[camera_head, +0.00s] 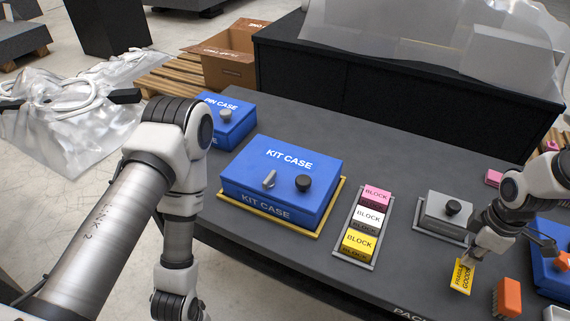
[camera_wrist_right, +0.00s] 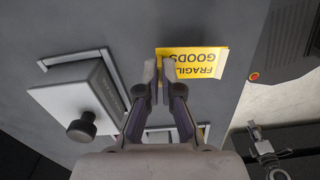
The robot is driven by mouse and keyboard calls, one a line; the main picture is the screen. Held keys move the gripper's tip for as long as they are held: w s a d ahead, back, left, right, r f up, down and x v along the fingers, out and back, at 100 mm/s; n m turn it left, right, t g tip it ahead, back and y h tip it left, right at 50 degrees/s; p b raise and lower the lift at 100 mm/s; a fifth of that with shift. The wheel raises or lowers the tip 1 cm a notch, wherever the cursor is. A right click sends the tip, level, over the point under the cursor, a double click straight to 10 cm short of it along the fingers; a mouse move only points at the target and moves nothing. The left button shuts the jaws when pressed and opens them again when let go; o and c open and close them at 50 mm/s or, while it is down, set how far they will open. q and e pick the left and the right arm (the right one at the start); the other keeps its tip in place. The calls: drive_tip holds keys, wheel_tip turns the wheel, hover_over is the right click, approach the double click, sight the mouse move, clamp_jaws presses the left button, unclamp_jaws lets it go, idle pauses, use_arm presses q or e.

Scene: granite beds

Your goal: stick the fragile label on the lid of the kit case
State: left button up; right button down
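The kit case (camera_head: 280,178) is a blue box with a lid bearing white letters, a grey latch and a black knob; it sits in a yellow-edged frame on the dark table. The fragile label (camera_head: 462,277) is yellow with dark print, near the front right of the table. My right gripper (camera_head: 473,259) is at the label's far end. In the right wrist view its fingertips (camera_wrist_right: 158,68) are close together at one edge of the label (camera_wrist_right: 195,64); whether they pinch it is unclear. My left arm crosses the left side; its gripper is out of view.
A tray (camera_head: 353,256) with pink, white and yellow blocks lies right of the kit case. A grey box with a black knob (camera_head: 452,208) stands behind the label. A blue pin case (camera_head: 228,122) is at back left; an orange brush-like item (camera_head: 508,297) is at front right.

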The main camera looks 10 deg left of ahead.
drive_tip(key=shift+r+p, duration=2.6)
drive_tip(key=shift+p, duration=0.25)
drive_tip(key=shift+f, duration=0.1)
